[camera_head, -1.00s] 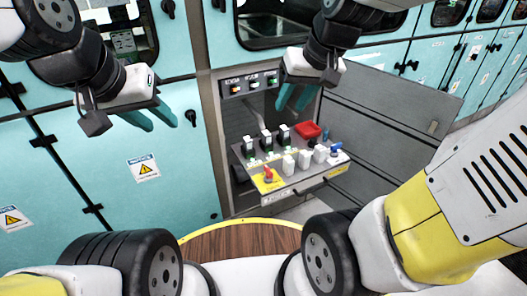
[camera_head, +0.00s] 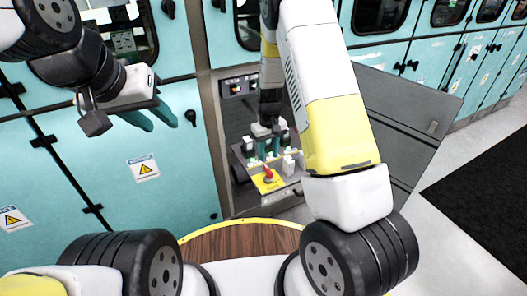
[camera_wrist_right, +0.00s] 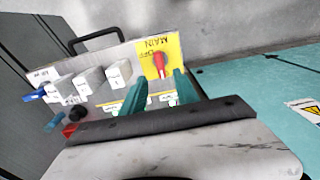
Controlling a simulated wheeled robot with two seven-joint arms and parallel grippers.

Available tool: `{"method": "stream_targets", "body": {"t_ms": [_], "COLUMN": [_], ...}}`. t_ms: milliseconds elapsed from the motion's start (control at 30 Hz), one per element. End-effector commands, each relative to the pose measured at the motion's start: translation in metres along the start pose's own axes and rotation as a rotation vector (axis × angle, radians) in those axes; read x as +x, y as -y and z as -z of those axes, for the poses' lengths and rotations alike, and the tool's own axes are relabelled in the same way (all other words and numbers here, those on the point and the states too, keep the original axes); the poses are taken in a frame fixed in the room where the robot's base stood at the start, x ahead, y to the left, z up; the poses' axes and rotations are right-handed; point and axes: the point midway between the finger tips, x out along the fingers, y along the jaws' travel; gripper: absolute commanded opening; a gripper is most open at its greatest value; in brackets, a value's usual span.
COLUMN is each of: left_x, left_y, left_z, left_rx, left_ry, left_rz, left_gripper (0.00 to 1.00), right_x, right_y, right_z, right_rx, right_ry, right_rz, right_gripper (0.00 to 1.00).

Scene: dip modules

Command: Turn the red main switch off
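The red main switch (camera_head: 268,174) is a small red handle on a yellow plate (camera_head: 274,184) at the front left corner of the drawer panel. It also shows in the right wrist view (camera_wrist_right: 159,61), beside upside-down "MAIN" and "OFF" lettering. My right gripper (camera_head: 267,153) is over the panel, just behind the switch, its teal fingers apart and empty. In the right wrist view the fingertips (camera_wrist_right: 159,82) point toward the switch, which lies just beyond them, apparently untouched. My left gripper (camera_head: 159,124) hangs open and empty at the left, far from the panel.
White blocks (camera_wrist_right: 90,80), a blue handle (camera_wrist_right: 36,94) and a red part (camera_wrist_right: 69,130) share the panel near my right fingers. Teal cabinets (camera_head: 120,185) line the back. A grey open door (camera_head: 410,115) stands right of the drawer. My right arm hides part of the panel.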

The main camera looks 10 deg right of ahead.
Motion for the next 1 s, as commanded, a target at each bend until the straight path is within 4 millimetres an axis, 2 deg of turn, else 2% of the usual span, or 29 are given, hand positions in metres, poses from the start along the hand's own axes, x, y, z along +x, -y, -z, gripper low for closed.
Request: {"method": "stream_targets", "body": {"t_ms": [300,500,867,1000], "left_x": [0.0,0.0,0.0,0.0], "left_y": [0.0,0.0,0.0,0.0], "left_z": [0.0,0.0,0.0,0.0], "left_rx": [0.0,0.0,0.0,0.0], "left_ry": [0.0,0.0,0.0,0.0], "left_rz": [0.0,0.0,0.0,0.0], "left_gripper": [0.36,0.36,0.36,0.36], "right_x": [0.047,0.07,0.075,0.075], "right_y": [0.001,0.0,0.0,0.0], "right_z": [-0.001,-0.001,-0.001,-0.001], "right_rx": [0.0,0.001,0.001,0.001], "right_ry": [0.005,0.003,0.0,0.0], "right_rz": [0.001,0.001,0.001,0.001], "right_gripper": [0.36,0.36,0.36,0.09]}}
